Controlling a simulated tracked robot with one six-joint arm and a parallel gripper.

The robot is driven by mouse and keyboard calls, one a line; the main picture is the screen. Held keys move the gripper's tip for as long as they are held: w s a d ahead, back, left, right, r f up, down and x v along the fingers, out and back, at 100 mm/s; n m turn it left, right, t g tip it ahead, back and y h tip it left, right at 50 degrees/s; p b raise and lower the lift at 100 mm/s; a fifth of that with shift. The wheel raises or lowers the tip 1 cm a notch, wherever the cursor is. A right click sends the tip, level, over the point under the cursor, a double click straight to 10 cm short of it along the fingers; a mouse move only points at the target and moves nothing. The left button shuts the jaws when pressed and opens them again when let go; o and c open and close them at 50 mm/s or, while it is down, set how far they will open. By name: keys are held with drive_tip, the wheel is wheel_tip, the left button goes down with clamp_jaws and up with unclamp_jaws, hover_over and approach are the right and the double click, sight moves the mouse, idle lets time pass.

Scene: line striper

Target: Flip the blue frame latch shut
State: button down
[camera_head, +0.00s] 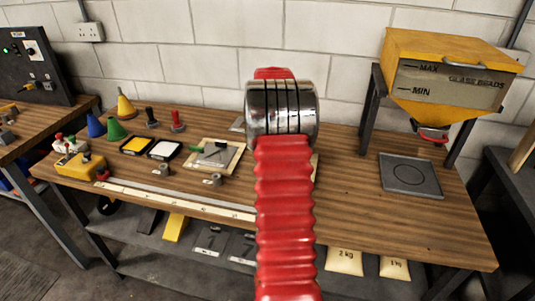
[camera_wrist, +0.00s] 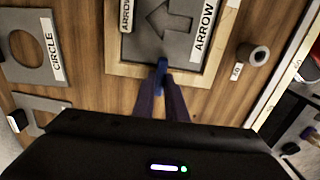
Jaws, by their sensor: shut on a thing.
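The blue latch (camera_wrist: 161,67) sits at the lower edge of a pale wooden frame (camera_wrist: 130,71) in the wrist view. The frame holds a grey stencil plate (camera_wrist: 158,43) with an arrow cutout and an ARROW label. My gripper (camera_wrist: 162,83) reaches up from below, its two dark fingers close together at the latch and shut on it. The fingers cover the lower part of the latch, so I cannot tell its exact angle. In the head view my red-sleeved arm hides the gripper and latch; a wooden frame (camera_head: 191,163) with a grey plate shows left of it.
A CIRCLE stencil plate (camera_wrist: 29,47) lies left in the wrist view. A small metal ring (camera_wrist: 252,57) stands right of the frame. In the head view, yellow and white pads (camera_head: 164,149), coloured cones (camera_head: 115,130) and a long white ruler (camera_head: 180,199) lie on the bench; a yellow hopper (camera_head: 450,70) stands right.

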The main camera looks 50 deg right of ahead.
drive_tip(key=shift+d, duration=0.15)
drive_tip(key=c, duration=1.8)
unclamp_jaws()
drive_tip(key=shift+r, duration=0.15)
wheel_tip(320, 180, up, 14)
drive_tip(key=shift+f, duration=0.25)
